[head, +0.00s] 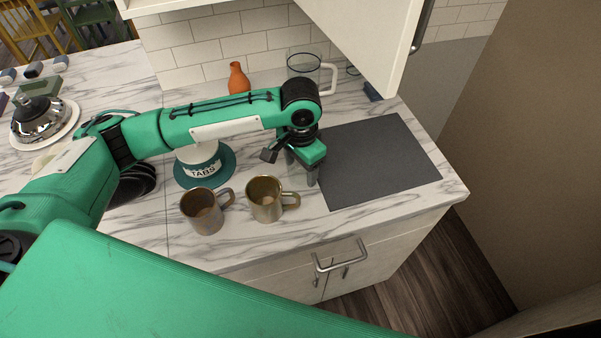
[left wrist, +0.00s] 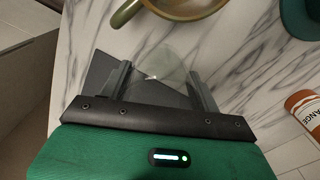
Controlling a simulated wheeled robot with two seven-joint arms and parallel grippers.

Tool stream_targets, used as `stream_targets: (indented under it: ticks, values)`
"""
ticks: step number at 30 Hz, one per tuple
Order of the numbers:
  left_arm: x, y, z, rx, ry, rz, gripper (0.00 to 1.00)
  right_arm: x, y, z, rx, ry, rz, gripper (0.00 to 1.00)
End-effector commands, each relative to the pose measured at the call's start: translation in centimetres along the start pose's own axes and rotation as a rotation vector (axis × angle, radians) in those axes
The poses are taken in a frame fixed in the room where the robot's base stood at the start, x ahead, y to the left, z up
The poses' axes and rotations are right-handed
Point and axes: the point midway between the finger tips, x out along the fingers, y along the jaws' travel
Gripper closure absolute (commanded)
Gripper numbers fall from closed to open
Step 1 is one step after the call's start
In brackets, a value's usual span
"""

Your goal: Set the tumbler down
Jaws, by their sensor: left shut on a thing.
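The tumbler (left wrist: 165,70) is clear glass and shows between the two fingers of my left gripper (left wrist: 160,88) in the left wrist view. The gripper is shut on it. In the head view my left gripper (head: 302,172) points down at the left edge of the dark mat, just right of a brown mug. The tumbler is very faint there, mostly lost behind the gripper and against the marble. I cannot tell whether its base touches the surface. My right gripper is not in view.
Two brown mugs (head: 206,212) (head: 266,200) stand left of the gripper. A TABS container (head: 203,168) is behind them. The dark mat (head: 385,165) is bare. An open cabinet door (head: 365,35) hangs above.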

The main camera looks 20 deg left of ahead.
Motion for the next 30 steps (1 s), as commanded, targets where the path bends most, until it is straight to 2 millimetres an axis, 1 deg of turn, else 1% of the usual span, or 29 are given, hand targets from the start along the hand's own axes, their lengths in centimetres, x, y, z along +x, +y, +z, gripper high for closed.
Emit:
stream_targets:
  ticks: [3, 7, 17, 18, 20, 21, 30]
  values:
    - [1.7, 0.0, 0.1, -0.001, -0.005, 0.000, 0.66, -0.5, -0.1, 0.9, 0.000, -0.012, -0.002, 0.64]
    - [3.4, 0.0, 0.1, -0.001, -0.003, 0.001, 0.66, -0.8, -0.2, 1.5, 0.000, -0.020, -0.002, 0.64]
    - [3.8, 0.0, 0.0, 0.000, -0.001, 0.001, 0.66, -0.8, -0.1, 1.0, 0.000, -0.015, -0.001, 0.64]
    - [3.9, 0.0, 0.1, 0.000, -0.002, 0.001, 0.35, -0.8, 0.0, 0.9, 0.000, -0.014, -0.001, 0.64]
    - [3.9, 0.0, 0.0, 0.000, -0.001, 0.000, 0.23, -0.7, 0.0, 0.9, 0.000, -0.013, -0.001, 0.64]
    - [3.9, 0.0, 0.0, 0.000, -0.001, 0.000, 0.15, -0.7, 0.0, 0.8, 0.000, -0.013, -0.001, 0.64]
    - [3.8, 0.0, 0.0, 0.000, -0.001, 0.000, 0.15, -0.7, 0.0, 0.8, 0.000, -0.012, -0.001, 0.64]
